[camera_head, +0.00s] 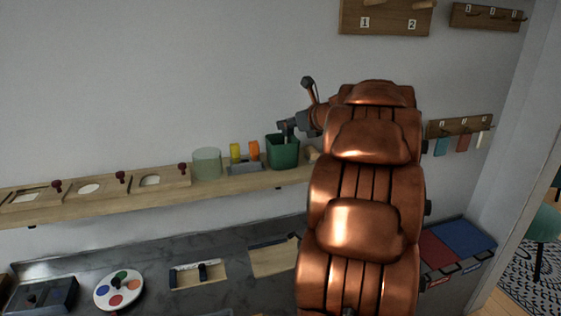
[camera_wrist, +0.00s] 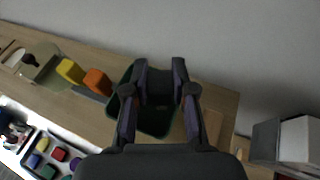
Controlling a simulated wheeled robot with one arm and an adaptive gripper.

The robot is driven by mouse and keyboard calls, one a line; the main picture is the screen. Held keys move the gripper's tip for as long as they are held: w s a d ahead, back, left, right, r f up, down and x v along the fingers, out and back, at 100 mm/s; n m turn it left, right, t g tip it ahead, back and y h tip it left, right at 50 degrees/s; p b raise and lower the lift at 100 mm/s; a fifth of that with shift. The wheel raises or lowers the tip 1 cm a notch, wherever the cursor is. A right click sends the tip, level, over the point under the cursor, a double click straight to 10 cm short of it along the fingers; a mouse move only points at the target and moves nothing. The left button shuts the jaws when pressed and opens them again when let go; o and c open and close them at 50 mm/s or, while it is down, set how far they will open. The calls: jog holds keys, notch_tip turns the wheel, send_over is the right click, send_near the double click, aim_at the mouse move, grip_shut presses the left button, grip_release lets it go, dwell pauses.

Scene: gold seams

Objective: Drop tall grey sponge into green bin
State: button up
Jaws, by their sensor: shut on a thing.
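The green bin (camera_head: 283,155) stands on the wooden shelf against the wall. My gripper (camera_head: 286,126) is above the bin's opening, near its rim. In the wrist view, my gripper (camera_wrist: 162,72) is shut on a dark grey piece, the grey sponge (camera_wrist: 160,88), which sits between the fingertips. The green bin (camera_wrist: 155,122) lies beneath and around the fingers in that view. The sponge's lower end and the bin's inside are mostly hidden, so I cannot tell how far the sponge reaches into the bin.
A yellow block (camera_head: 236,151) and an orange block (camera_head: 254,149) stand in a grey holder (camera_head: 246,168) left of the bin. A translucent green cylinder (camera_head: 207,163) stands further left. Wooden boards with red knobs (camera_head: 121,178) line the shelf. My arm hides the shelf's right part.

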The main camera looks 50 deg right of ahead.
jog(key=shift+f, duration=0.3)
jog(key=o, duration=0.8)
jog(key=v, duration=1.2)
